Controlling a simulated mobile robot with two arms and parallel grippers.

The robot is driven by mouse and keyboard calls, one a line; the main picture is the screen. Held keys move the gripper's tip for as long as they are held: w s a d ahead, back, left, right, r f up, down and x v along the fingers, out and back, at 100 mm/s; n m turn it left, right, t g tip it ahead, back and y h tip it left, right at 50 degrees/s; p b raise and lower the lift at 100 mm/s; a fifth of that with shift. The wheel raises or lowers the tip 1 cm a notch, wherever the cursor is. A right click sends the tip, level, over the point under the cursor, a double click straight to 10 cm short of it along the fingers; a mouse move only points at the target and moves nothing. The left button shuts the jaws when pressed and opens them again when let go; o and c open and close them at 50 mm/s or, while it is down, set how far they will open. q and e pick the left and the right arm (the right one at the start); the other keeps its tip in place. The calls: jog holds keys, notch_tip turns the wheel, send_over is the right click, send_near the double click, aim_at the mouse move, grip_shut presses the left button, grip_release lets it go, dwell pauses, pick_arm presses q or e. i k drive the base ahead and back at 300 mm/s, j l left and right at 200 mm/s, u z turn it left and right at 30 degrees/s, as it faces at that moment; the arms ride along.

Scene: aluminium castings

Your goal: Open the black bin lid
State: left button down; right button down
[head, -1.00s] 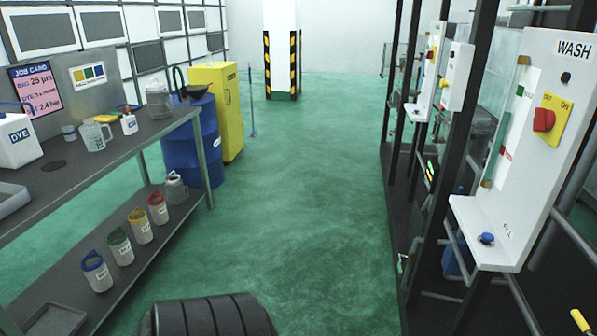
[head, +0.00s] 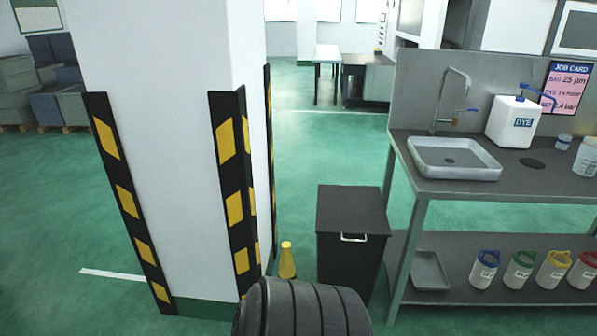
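The black bin (head: 345,265) stands on the green floor, between the white pillar and the steel bench. Its flat black lid (head: 352,210) looks shut. A pale handle (head: 353,238) shows at the front, just under the lid's edge. The lower left of the bin is partly hidden by a dark ribbed part at the bottom of the view, which seems to be my own body. Neither of my grippers is in view.
A white pillar (head: 165,130) with black and yellow corner guards stands close on the left. A yellow cone-like object (head: 287,261) is between pillar and bin. The bench (head: 455,186) with a sink (head: 453,158) is directly right of the bin. Open floor lies behind.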

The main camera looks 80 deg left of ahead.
aim_at(342, 210)
jog(key=u, duration=2.3)
